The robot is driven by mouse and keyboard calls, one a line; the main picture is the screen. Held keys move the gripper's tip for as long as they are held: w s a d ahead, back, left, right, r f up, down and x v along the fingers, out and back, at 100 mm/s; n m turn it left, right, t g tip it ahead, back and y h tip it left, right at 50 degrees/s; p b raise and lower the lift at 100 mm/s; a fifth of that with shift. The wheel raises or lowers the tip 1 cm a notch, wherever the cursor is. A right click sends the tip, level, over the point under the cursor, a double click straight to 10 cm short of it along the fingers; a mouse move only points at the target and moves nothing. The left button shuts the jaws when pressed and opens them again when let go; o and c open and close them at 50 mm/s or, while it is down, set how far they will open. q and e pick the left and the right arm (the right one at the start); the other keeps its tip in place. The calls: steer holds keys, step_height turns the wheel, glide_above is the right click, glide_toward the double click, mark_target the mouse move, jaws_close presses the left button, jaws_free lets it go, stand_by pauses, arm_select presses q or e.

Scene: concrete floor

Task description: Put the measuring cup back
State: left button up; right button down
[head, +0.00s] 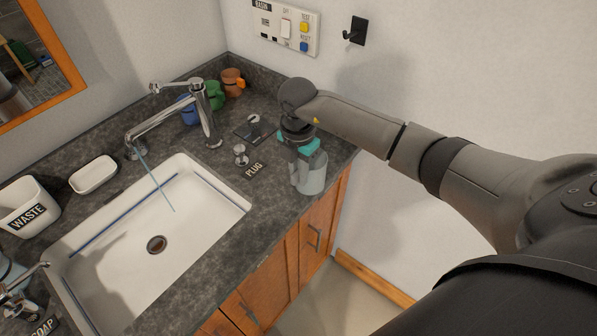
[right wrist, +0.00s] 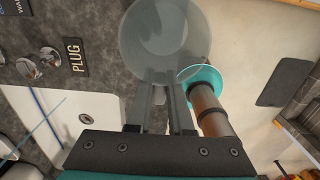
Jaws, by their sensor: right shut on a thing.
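The clear measuring cup (head: 312,176) is at the right end of the dark counter, near its front edge. My right gripper (head: 298,150) is above it and shut on its handle. In the right wrist view the fingers (right wrist: 160,105) close on the grey handle, and the round see-through cup (right wrist: 165,35) extends beyond them. I cannot tell whether the cup's base touches the counter. A black hook (head: 356,31) is on the wall above, empty. My left gripper is not in view.
The white sink (head: 95,275) and chrome tap (head: 205,118) are left of the cup. A PLUG knob (head: 240,154) is close by. Blue, green (head: 213,96) and orange mugs stand behind. A switch panel (head: 286,28) is on the wall. A WASTE bin (head: 25,208) is far left.

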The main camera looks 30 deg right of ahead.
steer(key=c, duration=1.3)
jaws_free()
steer(key=shift+f, duration=0.15)
steer(key=o, duration=0.5)
step_height(320, 180, up, 12)
steer(key=shift+r, duration=0.25)
